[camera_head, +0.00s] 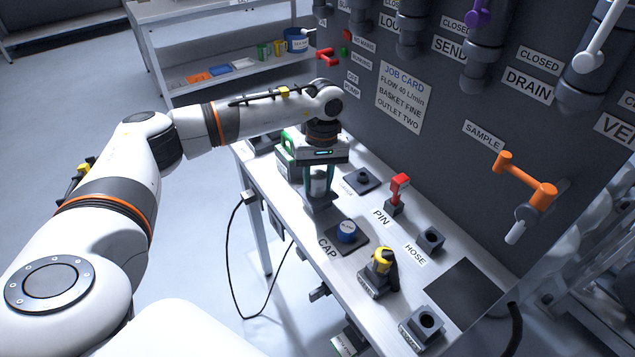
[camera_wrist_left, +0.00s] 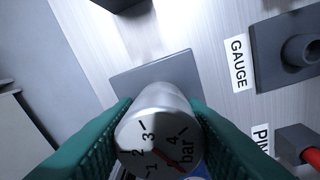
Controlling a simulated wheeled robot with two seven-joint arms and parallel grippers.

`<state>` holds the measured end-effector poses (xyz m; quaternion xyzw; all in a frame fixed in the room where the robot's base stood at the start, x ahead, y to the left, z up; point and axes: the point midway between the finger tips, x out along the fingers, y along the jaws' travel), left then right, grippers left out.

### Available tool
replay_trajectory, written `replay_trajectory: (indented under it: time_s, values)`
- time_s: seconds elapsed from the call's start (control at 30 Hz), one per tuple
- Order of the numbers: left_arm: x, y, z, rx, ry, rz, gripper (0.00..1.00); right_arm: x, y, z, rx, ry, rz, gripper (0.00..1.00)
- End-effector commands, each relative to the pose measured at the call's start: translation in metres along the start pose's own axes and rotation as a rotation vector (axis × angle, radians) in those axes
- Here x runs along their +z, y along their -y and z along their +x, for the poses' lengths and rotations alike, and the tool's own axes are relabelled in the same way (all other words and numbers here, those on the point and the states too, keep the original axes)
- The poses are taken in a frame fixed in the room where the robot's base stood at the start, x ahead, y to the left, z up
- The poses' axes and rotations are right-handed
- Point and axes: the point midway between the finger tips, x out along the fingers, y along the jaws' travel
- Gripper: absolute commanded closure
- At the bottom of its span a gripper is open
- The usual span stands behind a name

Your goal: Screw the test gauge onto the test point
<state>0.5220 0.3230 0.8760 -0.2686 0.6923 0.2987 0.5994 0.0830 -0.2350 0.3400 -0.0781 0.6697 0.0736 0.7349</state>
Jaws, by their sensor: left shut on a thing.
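The test gauge (camera_wrist_left: 160,135) is a silver cylinder with a white dial marked in bar and a red needle. In the left wrist view it sits between the two green fingers of my left gripper (camera_wrist_left: 160,145), which are shut on it. In the head view my left gripper (camera_head: 319,186) points down at the bench, with the gauge (camera_head: 318,181) between its fingers, over a dark square pad (camera_wrist_left: 150,72). I cannot tell whether the gauge touches the pad. A dark block with a round socket (camera_wrist_left: 302,50) stands beside the GAUGE label (camera_wrist_left: 239,64). I cannot identify the test point for sure.
The bench (camera_head: 300,232) also holds a blue cap (camera_head: 347,231), a red-handled pin (camera_head: 399,187), a yellow-and-black part (camera_head: 382,262) and a hose block (camera_head: 430,239). Behind it rises a dark panel (camera_head: 440,130) with valves and an orange sample handle (camera_head: 525,180).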

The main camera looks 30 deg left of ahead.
Motion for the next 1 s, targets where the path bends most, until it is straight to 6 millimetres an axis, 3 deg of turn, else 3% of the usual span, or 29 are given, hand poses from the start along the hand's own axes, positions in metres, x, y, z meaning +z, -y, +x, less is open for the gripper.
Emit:
replay_trajectory:
  time_s: [0.17,0.4,0.43,0.57,0.87,1.0]
  values:
    - [0.000,0.000,0.000,0.000,0.004,0.110,1.00,-0.001,0.000,0.007,0.000,0.000,0.000,1.00]
    - [0.000,0.000,-0.001,0.001,0.003,0.127,1.00,0.000,0.000,0.006,0.000,0.000,0.000,1.00]
    - [0.000,0.000,-0.001,0.001,0.003,0.126,0.61,0.000,0.000,0.006,0.000,0.000,0.000,1.00]
    - [0.000,0.000,-0.001,0.001,0.003,0.125,0.40,0.000,0.000,0.006,0.000,0.000,0.000,1.00]
    - [0.000,0.000,-0.001,0.001,0.003,0.123,0.37,0.000,0.000,0.007,0.000,0.001,0.000,1.00]
    - [0.000,0.001,-0.012,-0.001,0.005,0.122,0.37,-0.001,0.000,0.009,0.000,0.001,0.000,1.00]
